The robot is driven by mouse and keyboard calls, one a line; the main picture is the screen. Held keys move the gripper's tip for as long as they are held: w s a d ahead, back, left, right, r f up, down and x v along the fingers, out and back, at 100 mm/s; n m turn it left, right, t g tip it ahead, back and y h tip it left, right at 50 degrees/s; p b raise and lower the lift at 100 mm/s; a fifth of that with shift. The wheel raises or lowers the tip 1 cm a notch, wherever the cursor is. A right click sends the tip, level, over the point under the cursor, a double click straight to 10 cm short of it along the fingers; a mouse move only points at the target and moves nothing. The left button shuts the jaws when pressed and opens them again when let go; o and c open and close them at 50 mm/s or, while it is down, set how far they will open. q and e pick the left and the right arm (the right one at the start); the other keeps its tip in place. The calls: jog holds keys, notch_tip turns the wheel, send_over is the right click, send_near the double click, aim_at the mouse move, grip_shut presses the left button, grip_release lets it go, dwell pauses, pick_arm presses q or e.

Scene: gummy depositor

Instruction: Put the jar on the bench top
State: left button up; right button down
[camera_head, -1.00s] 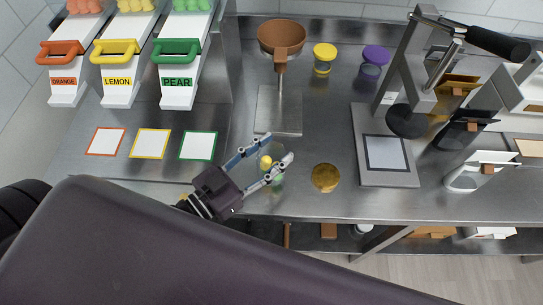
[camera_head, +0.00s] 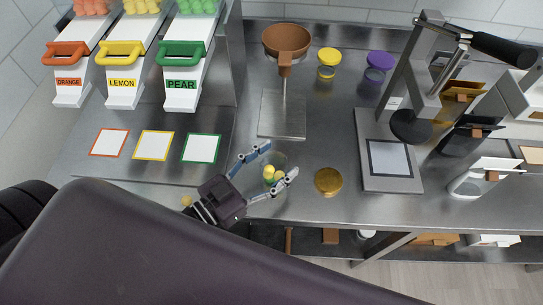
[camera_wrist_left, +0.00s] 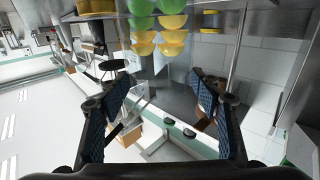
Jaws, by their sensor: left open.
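The jar (camera_head: 275,185) is clear, with yellow and green gummies inside. It is near the front edge of the steel bench top (camera_head: 300,212) in the head view. Its glass is faint, so I cannot tell whether its base fully rests on the bench. My left gripper (camera_head: 281,159) is open, with one finger on each side of the jar. In the left wrist view, the gummies of the jar (camera_wrist_left: 158,22) show at the top, beyond the spread fingers (camera_wrist_left: 160,95). My right gripper is not in view.
A gold lid (camera_head: 328,181) lies right of the jar. A brown funnel on a stand (camera_head: 287,42), yellow-lidded (camera_head: 328,57) and purple-lidded (camera_head: 380,60) jars stand behind. A lever press (camera_head: 390,150) is to the right. Three colour-framed squares (camera_head: 153,145) lie left.

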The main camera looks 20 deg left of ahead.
pick_arm(q)
jog(key=shift+r, duration=0.15)
jog(key=shift+s+a, duration=0.2)
jog(key=shift+s, duration=0.15)
jog(key=b+v, duration=0.3)
jog(key=v, duration=0.8)
jog(key=shift+s, duration=0.15)
